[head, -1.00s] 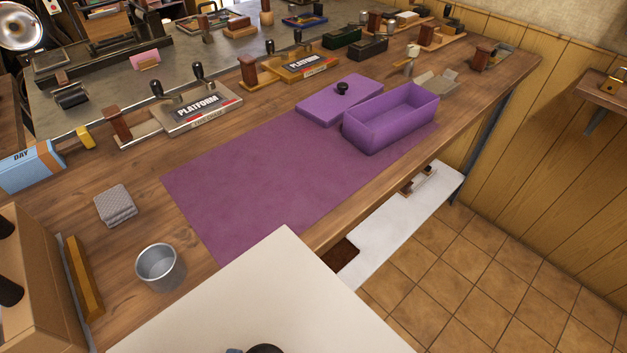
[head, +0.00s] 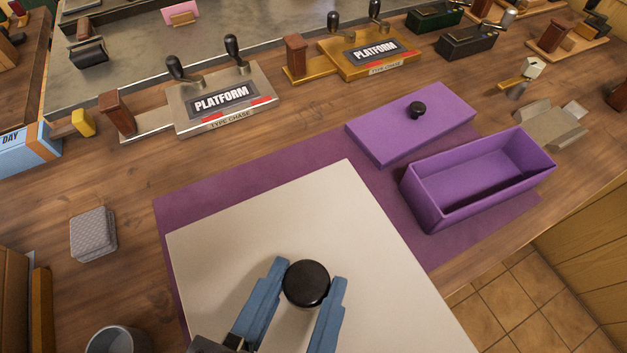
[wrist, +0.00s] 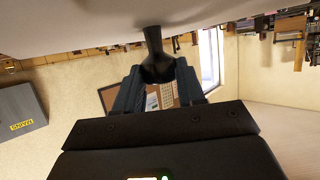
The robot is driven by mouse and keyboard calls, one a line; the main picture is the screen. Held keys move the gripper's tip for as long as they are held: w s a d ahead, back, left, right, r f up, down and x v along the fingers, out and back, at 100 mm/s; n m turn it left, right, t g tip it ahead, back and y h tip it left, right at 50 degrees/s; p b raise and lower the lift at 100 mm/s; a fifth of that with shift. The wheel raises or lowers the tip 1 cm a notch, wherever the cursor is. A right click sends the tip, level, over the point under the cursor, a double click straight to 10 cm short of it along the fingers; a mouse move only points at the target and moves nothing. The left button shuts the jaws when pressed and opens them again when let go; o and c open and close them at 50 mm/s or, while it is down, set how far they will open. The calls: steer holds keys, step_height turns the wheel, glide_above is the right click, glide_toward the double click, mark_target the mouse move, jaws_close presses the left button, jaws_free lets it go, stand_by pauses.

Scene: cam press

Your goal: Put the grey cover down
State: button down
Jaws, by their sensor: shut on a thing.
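The grey cover (head: 270,220) is a large, flat, pale panel with a black knob (head: 306,283) on top. In the head view it lies across the lower middle, over the purple mat (head: 190,208), hiding much of it. I cannot tell whether it touches the mat or hangs above it. My gripper (head: 308,274) is shut on the knob, one blue finger on each side. In the wrist view the cover (wrist: 70,20) fills the top edge, and its knob (wrist: 155,55) sits between my fingers (wrist: 160,76).
A purple lid (head: 385,125) and an open purple box (head: 440,205) stand on the mat's right part, close to the cover's right edge. A grey block stack (head: 92,232) and a metal cup (head: 118,340) are at the left. Platform presses (head: 220,100) line the back.

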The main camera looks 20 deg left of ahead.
mark_target(190, 329)
steer(key=shift+w+a+f+b, duration=0.3)
steer(key=shift+a+f+b, duration=0.25)
steer(key=shift+b, duration=1.05)
steer(key=f+b, duration=0.1)
steer(key=b, duration=0.1)
steer(key=shift+w+a+b, duration=0.3)
steer(key=shift+a+b, duration=0.05)
steer(key=shift+a, duration=0.05)
steer(key=w+a+f, duration=0.1)
steer(key=a, duration=0.1)
steer(key=w+a+f, duration=0.2)
steer(key=a, duration=0.1)
steer(key=w+a+f, duration=0.1)
steer(key=a, duration=0.1)
steer(key=shift+w+a+f, duration=0.35)
steer(key=shift+w+a, duration=0.05)
steer(key=shift+a+f, duration=0.1)
steer(key=shift+f, duration=2)
steer(key=shift+f, duration=0.1)
steer(key=c, duration=0.7)
jaws_free()
steer(key=v, duration=1.2)
